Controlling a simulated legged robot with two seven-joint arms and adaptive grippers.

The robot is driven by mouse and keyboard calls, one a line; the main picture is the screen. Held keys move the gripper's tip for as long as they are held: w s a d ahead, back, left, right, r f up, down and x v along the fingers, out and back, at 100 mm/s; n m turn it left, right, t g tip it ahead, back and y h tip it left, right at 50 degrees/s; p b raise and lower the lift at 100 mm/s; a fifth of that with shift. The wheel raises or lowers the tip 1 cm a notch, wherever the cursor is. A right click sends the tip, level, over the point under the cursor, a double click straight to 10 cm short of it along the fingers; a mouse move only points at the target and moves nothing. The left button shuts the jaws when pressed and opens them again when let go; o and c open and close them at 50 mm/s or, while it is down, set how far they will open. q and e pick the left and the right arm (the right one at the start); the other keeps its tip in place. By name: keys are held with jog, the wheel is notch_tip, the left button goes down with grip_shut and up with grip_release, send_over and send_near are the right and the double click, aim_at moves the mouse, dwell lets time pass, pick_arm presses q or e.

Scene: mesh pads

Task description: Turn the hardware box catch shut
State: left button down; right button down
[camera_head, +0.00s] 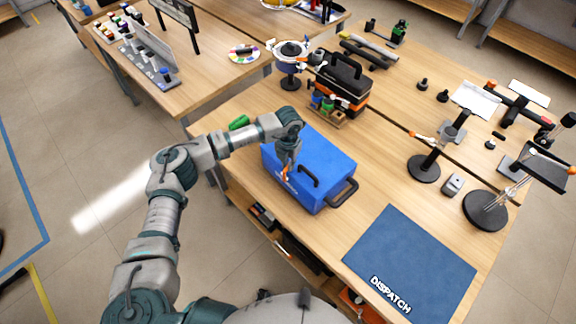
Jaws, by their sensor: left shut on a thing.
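The blue hardware box (325,155) lies on the wooden table with its lid down. A dark handle (343,192) is at its right front side, and another dark handle-like bar (309,176) is on its front part. My left gripper (287,174) points down at the box's front left part and is shut on a small orange piece, which looks like the catch (286,174). The fingers hide most of that piece, so I cannot tell its exact angle. My right gripper is not in view.
A blue dispatch mat (410,262) lies to the right of the box. A black and orange toolbox (343,84) and small containers (325,105) stand behind it. Stands with round dark bases (423,168) are at the right. Bare table (385,150) lies between.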

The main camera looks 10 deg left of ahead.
pick_arm(q)
jog(key=shift+d+f+m+b, duration=0.15)
jog(key=shift+m+b, duration=0.4)
jog(key=shift+m, duration=0.85)
jog(key=shift+m+b, duration=0.4)
jog(key=shift+m, duration=0.2)
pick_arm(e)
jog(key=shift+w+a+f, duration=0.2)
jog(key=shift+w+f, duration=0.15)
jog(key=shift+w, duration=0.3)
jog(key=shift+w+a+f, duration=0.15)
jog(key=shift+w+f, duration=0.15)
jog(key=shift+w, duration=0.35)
pick_arm(q)
jog(key=shift+s, duration=0.1)
jog(key=c, duration=1.2)
grip_release()
notch_tip(320, 180, up, 12)
